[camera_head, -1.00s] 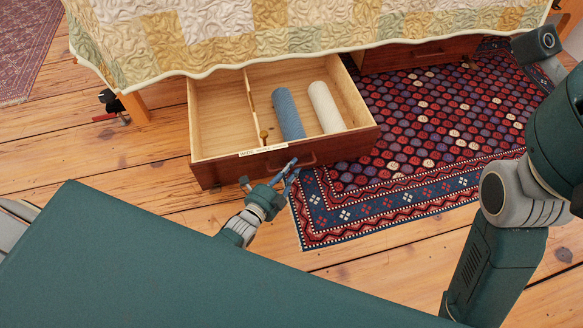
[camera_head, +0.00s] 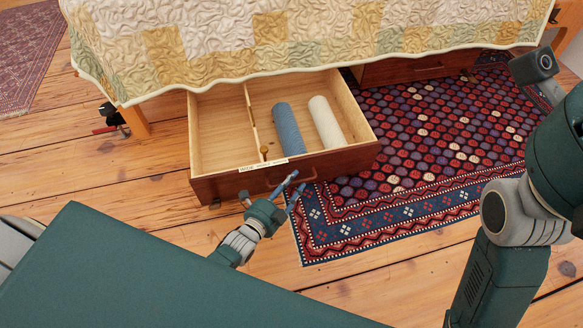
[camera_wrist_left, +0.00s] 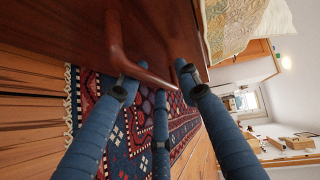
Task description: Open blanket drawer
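The blanket drawer (camera_head: 215,188) is pulled out from under the bed, its inside in view. It has a reddish-brown front, a pale wooden inside with a divider, and a white label strip (camera_head: 262,164) on the front's top edge. A blue roll (camera_head: 288,130) and a cream roll (camera_head: 326,122) lie in its right compartment. My left gripper (camera_head: 270,193) is at the drawer front, by the handle. In the left wrist view, its blue fingers are spread, with the bar handle (camera_wrist_left: 148,78) among them; contact is unclear. My right gripper is out of view.
A quilted bed (camera_head: 300,35) overhangs the drawer. A second closed drawer (camera_head: 420,66) is to its right. A patterned rug (camera_head: 420,150) lies right of the open drawer. Bare plank floor (camera_head: 110,175) is free at left.

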